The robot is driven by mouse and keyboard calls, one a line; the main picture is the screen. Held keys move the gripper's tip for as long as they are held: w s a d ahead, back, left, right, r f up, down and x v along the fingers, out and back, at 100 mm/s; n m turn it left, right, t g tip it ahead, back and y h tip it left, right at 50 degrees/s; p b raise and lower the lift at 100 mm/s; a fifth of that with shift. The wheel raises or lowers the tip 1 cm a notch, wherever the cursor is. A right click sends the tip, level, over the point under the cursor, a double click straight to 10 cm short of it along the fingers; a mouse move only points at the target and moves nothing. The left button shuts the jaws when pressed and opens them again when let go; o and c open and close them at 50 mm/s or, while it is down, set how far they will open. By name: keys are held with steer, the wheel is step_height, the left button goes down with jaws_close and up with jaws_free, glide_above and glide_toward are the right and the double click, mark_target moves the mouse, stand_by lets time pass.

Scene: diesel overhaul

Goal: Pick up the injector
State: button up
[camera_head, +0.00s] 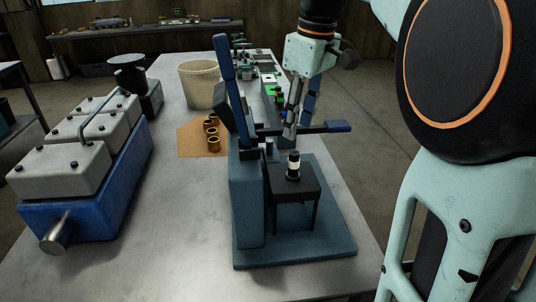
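A small upright cylinder with a black top and a white band (293,163) stands on a small black stand (310,184); it may be the injector, but I cannot tell for sure. My gripper (290,128) points down above and behind the stand, beside the blue-grey press-like fixture (248,190). The gripper appears apart from the cylinder. Its fingers look narrow and partly merge with the fixture behind, so I cannot tell whether they are open or shut. Small dark and green parts (279,97) stand in a row behind the fixture, partly hidden by it.
A blue engine block with grey covers (60,165) stands at left. The front-left metal tabletop (170,240) is clear.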

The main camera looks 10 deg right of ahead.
mark_target(295, 152)
steer(key=f, duration=0.5)
steer(key=shift+a+b, duration=0.2)
steer(key=shift+b, duration=0.2)
steer(key=shift+w+f, duration=0.15)
steer(key=shift+f, duration=0.85)
steer(key=shift+w+f, duration=0.2)
steer(key=shift+f, duration=0.75)
steer(key=shift+w+f, duration=0.15)
steer(key=shift+f, duration=0.85)
jaws_close()
steer(key=shift+r, duration=0.1)
